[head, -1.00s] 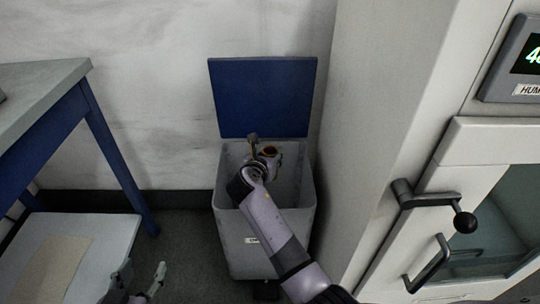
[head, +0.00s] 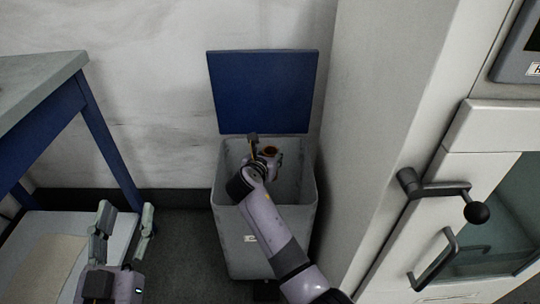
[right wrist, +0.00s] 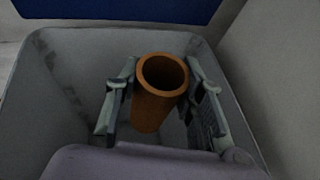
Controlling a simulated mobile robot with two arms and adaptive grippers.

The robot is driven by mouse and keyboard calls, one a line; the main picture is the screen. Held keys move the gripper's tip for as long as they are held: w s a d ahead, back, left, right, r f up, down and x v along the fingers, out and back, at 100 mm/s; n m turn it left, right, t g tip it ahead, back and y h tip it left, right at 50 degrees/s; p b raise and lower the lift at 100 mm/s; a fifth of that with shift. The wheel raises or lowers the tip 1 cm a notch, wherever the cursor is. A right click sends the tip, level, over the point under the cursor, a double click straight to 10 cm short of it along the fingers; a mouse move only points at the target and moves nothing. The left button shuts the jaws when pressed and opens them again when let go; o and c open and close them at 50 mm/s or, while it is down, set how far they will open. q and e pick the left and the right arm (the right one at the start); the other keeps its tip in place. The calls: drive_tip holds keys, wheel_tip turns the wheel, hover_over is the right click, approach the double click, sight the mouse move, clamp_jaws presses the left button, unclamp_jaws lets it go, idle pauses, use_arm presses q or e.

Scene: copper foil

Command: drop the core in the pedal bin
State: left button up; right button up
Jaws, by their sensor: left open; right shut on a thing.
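The pedal bin (head: 240,245) is a grey box with its blue lid (head: 263,92) standing open against the wall. My right gripper (head: 264,156) is at the bin's open mouth, shut on the core (head: 272,152). In the right wrist view, the core (right wrist: 160,95) is an orange-brown hollow tube, held roughly upright between the two fingers (right wrist: 160,98), with the bin's walls (right wrist: 62,95) around it. The gripper and arm hide part of the bin's inside in the head view. My left gripper (head: 125,218) is open and empty at the lower left, well away from the bin.
A blue-legged table (head: 40,85) stands at the left, with a low white shelf (head: 105,228) below it. A tall pale cabinet (head: 385,110) with a black-knobbed lever (head: 440,188) and a handle (head: 437,262) stands close to the bin's right. Dark floor shows left of the bin.

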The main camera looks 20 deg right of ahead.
idle(0.3)
drive_tip(key=o, duration=1.1)
drive_tip(key=shift+o, duration=0.2)
wheel_tip(320, 180, up, 10)
drive_tip(key=shift+f, duration=0.1)
